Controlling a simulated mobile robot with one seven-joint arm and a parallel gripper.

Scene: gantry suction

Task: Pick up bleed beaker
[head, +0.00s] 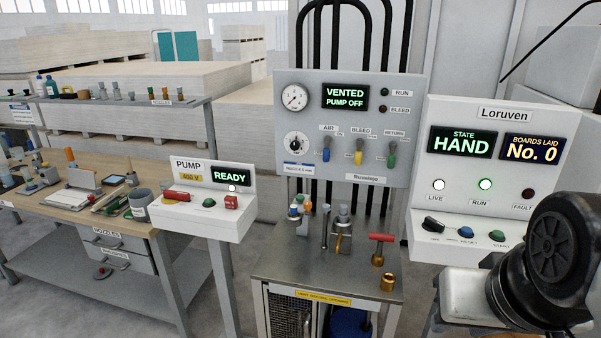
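I cannot pick out a bleed beaker for certain. A grey cup-like container (140,205) with a pale label stands upright at the right end of the wooden workbench (62,203); it may be the beaker, but it is too small to tell. On the steel cabinet top (290,262) stand small bottles (296,215), metal fittings (343,222), a red T-handle (382,238) and a brass piece (387,282). A black joint of my arm fills the lower right; my gripper itself does not show.
A pump box (205,205) reading READY sits between workbench and cabinet. The valve panel (350,125) rises behind the cabinet. Tools and parts crowd the workbench. A shelf (110,102) holds small nozzles.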

